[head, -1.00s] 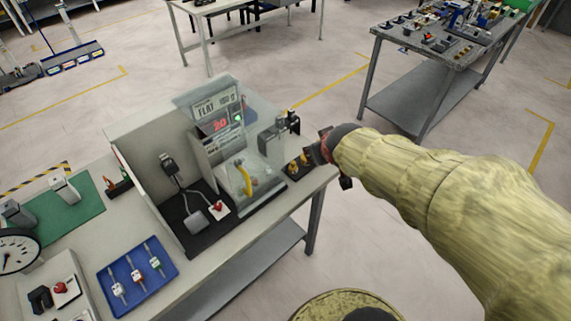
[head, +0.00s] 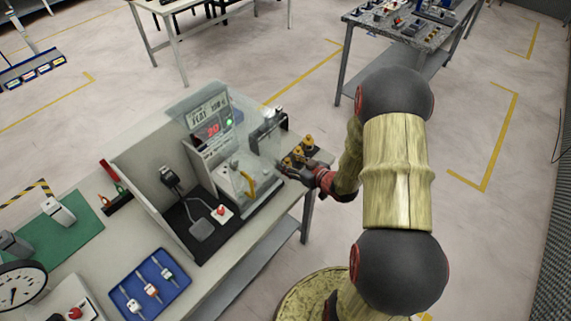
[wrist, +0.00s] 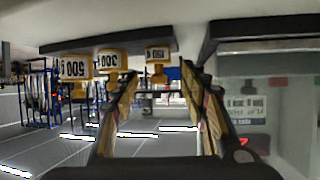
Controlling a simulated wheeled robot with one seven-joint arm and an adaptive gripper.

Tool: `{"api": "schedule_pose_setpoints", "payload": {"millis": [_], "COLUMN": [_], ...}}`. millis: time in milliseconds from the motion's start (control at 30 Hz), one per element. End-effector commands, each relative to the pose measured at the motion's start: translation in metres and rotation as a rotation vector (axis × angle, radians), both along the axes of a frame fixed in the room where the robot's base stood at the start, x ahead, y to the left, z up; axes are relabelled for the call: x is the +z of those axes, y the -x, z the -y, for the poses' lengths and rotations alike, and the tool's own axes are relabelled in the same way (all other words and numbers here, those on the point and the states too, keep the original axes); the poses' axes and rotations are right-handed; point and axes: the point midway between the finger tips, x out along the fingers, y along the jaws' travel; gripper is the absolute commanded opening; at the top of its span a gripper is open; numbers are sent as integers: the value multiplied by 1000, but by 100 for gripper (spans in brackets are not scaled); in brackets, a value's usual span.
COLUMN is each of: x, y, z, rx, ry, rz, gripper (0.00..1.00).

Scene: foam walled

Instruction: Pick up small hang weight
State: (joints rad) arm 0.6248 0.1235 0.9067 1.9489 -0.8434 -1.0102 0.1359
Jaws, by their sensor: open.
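Yellow hang weights stand in a row on a dark base (wrist: 120,45) at the table's right end. The wrist view is upside down. It shows the small hang weight (wrist: 157,54), the smallest of the three, with a white label. In the head view it appears as the nearest weight (head: 287,162), partly hidden by my gripper. My gripper (wrist: 158,70) is open and empty. Its two fingers stand either side of the small weight in the wrist picture, with the weight seen beyond the tips. The exact gap to it cannot be told.
Two larger weights (wrist: 110,60) (wrist: 76,66) stand beside it. A clear-walled test booth (head: 235,160) with a yellow handle is close to my gripper. A blue tray (head: 150,285) with several items lies on the table. Floor to the right is open.

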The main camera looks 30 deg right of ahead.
Motion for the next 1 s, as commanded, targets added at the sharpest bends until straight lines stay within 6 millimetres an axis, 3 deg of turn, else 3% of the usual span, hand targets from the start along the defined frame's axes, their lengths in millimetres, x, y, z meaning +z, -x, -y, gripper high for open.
{"api": "schedule_pose_setpoints", "payload": {"millis": [533, 767, 1000], "x": [-23, -23, -22], "y": [-55, -57, -57], "z": [-8, -8, -8], "rx": [0, -1, -1], "ry": [1, 2, 2], "rz": [-2, -2, -2], "gripper": [44, 44, 31]}}
